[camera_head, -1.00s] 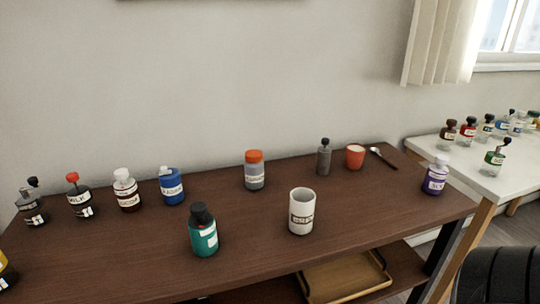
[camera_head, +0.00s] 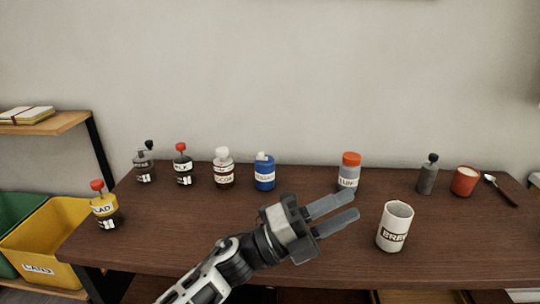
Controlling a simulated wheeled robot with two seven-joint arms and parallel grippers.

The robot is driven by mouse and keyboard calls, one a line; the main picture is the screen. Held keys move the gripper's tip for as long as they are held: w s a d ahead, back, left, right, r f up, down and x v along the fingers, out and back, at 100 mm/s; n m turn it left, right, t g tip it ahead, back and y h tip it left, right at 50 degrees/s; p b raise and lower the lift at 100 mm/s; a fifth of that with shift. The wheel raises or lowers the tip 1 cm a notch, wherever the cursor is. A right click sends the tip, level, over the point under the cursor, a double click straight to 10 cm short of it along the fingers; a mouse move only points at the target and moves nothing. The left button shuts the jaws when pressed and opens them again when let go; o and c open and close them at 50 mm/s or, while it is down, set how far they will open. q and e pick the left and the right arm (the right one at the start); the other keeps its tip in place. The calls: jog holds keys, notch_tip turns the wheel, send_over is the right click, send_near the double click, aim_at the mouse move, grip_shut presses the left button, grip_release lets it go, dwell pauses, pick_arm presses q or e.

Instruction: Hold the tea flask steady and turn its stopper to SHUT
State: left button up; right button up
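No flask with a readable tea label shows. A teal flask with a black stopper stood left of the white mug in the earlier view. My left gripper and wrist now cover that spot, so the flask and its stopper are hidden. My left gripper (camera_head: 353,204) is above the front middle of the brown table (camera_head: 180,235), fingers pointing right and apart, with nothing seen between them. I cannot tell if it touches the flask. My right gripper is not in view.
The white mug (camera_head: 395,227) stands right of my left fingertips. An orange-capped jar (camera_head: 348,172) stands behind them. Along the back are a blue bottle (camera_head: 264,173), other bottles and a red cup (camera_head: 464,181). A yellow bottle (camera_head: 104,210) stands front left. Yellow bin (camera_head: 45,240) at left.

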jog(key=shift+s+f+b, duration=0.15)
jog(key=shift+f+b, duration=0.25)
jog(key=shift+b, duration=0.25)
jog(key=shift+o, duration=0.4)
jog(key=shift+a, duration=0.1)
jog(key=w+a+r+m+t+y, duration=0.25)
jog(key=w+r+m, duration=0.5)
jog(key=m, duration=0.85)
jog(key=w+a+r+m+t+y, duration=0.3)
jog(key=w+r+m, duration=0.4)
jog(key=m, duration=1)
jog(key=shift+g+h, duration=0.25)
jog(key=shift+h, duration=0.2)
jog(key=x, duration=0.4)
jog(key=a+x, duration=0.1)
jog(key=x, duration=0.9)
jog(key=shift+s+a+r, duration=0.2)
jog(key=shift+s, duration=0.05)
pick_arm(q)
jog(key=w+a+r+m+g+y, duration=0.2)
jog(key=w+a+m+y, duration=0.3)
jog(key=m+y, duration=0.4)
jog(key=w+a+r+m+g+y, duration=0.2)
jog(key=w+a+m+g+y, duration=0.1)
jog(key=w+a+m+y, duration=0.2)
jog(key=a+m+y, duration=0.2)
jog(key=m+y, duration=0.2)
jog(key=shift+w+r+g, duration=0.15)
jog(key=shift+r+g, duration=0.15)
jog(key=shift+r, duration=0.05)
